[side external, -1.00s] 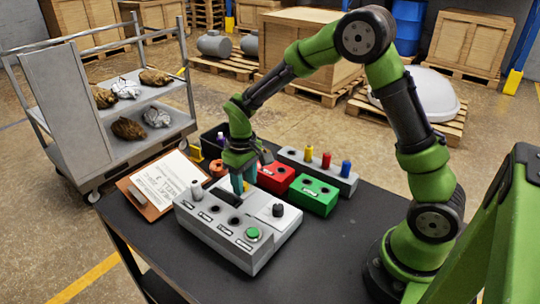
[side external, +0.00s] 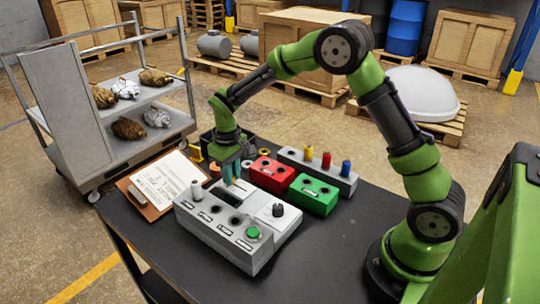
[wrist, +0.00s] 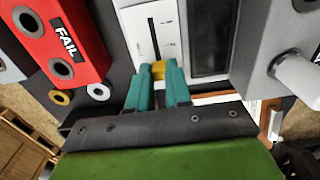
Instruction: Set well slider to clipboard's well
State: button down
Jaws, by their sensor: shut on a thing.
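The grey console (side external: 235,240) stands on the dark table, with a slider panel on its far part. In the wrist view the slider's white plate (wrist: 134,25) has a dark slot with tick marks. My gripper (side external: 231,175) is over this panel, and its teal fingers (wrist: 158,84) are shut on the yellow slider knob (wrist: 158,69) at the near end of the visible slot. The scale labels are too small to read. The clipboard (side external: 151,206) lies left of the console; its sheet has large writing that seems to read "WELL" and a 3.
A red block (side external: 271,175) marked FAIL in the wrist view (wrist: 75,65), a green block (side external: 314,195) and a grey rack (side external: 343,182) with coloured pegs stand right of my gripper. The console carries a green button (side external: 253,233) and a black knob (side external: 278,210). Table front right is clear.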

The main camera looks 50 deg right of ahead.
jog(key=shift+w+r, duration=0.1)
jog(key=shift+w, duration=0.3)
jog(key=c, duration=1)
grip_release()
jog(key=shift+c, duration=0.2)
jog(key=shift+s, duration=0.1)
notch_tip(320, 180, up, 17)
